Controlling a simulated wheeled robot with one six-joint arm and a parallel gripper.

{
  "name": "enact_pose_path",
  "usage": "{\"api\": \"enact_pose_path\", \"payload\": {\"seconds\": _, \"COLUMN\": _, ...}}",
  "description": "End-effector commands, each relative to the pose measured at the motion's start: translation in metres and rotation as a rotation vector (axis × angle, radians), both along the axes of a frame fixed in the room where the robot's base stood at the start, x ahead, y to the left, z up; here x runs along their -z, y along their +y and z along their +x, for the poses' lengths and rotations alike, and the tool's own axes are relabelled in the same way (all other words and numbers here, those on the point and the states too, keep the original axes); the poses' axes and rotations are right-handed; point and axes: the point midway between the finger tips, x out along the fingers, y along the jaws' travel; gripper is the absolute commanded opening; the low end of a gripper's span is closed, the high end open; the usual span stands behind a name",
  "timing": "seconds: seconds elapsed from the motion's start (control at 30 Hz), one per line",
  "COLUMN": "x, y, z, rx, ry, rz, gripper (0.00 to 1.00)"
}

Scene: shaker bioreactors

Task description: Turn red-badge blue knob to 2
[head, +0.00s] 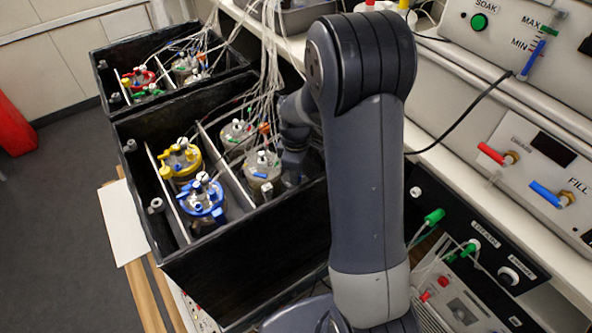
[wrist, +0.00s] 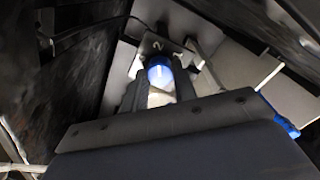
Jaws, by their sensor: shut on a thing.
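The blue knob (wrist: 160,74) is in the upper middle of the wrist view, with a white mark on its face that points up, roughly toward the plate's "2". The pale plate (wrist: 152,46) behind it carries that "2". My gripper (wrist: 159,82) has one finger on each side of the knob and is shut on it. No red badge shows in the wrist view. In the head view my arm reaches into the right side of the near black box (head: 250,262), and the fingers and knob are hidden there.
The near box holds a yellow-rimmed vessel (head: 181,160), a blue-rimmed vessel (head: 204,197) and others, with thin tubes (head: 270,70) hanging above. The far box (head: 113,64) holds more vessels. Dark walls (wrist: 80,75) crowd the gripper.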

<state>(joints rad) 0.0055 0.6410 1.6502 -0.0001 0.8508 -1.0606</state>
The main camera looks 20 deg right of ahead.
Motion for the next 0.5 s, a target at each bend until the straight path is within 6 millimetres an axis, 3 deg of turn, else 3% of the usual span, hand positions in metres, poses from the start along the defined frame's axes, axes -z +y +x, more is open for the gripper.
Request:
{"api": "enact_pose_path", "payload": {"seconds": 0.43, "x": -0.0008, "y": 0.0001, "z": 0.0009, "rx": -0.008, "ry": -0.003, "rz": 0.001, "gripper": 0.04}}
{"api": "enact_pose_path", "payload": {"seconds": 0.47, "x": -0.0009, "y": 0.0001, "z": 0.0009, "rx": -0.008, "ry": -0.004, "rz": 0.000, "gripper": 0.29}}
{"api": "enact_pose_path", "payload": {"seconds": 0.5, "x": -0.0008, "y": 0.0001, "z": 0.0009, "rx": -0.008, "ry": -0.003, "rz": 0.001, "gripper": 0.32}}
